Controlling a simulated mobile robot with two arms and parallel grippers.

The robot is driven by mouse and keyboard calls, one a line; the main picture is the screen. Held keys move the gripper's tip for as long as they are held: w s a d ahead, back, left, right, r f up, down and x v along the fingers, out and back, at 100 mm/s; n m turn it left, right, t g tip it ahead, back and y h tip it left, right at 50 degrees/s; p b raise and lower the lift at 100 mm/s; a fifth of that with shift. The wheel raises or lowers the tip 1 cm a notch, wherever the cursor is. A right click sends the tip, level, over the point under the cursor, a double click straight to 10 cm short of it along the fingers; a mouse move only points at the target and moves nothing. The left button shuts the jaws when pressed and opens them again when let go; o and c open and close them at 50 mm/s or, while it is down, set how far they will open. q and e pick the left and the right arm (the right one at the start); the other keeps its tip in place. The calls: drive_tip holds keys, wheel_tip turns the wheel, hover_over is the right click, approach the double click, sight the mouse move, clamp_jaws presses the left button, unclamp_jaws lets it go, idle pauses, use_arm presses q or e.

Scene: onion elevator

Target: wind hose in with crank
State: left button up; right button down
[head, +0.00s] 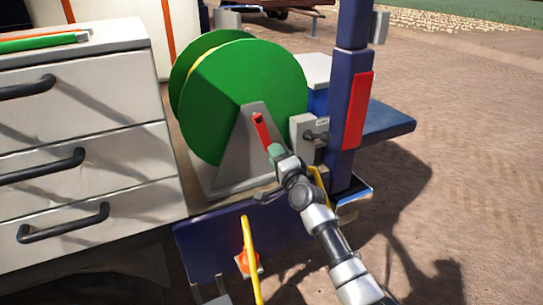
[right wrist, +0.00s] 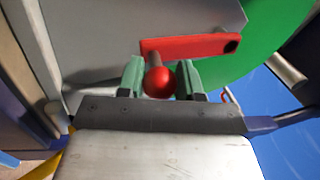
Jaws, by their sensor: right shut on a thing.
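The hose reel (head: 255,90) has big green discs and stands on a grey frame (head: 243,155) on the bench. Its red crank (head: 261,130) points up and left in the head view. In the right wrist view the red crank arm (right wrist: 190,46) lies nearly level, with a round red knob (right wrist: 159,83) on its handle. My right gripper (head: 273,149) has its green fingers (right wrist: 160,75) on either side of the knob's handle, shut on it. A yellow hose (head: 248,250) hangs in front of the bench, beside an orange fitting. My left gripper is not in view.
A white drawer cabinet (head: 85,130) with black handles stands left of the reel. A blue post (head: 347,110) with a red panel rises on the right. A small grey box (head: 306,136) with a lever sits beside the crank. Open dirt ground lies to the right.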

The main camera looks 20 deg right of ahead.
drive_tip(key=a+m+h+p, duration=0.2)
drive_tip(key=a+m+p, duration=0.2)
drive_tip(key=a+m, duration=0.2)
drive_tip(key=shift+a+m+p, duration=0.25)
drive_tip(key=shift+m+p, duration=0.05)
drive_tip(key=shift+m, duration=1.1)
drive_tip(key=shift+s, duration=0.1)
drive_tip(key=c, duration=0.7)
unclamp_jaws()
drive_tip(key=shift+c, duration=0.2)
drive_tip(key=s+f, duration=0.1)
drive_tip(key=s, duration=0.9)
drive_tip(key=shift+s+a+f, duration=0.25)
drive_tip(key=shift+s, duration=0.1)
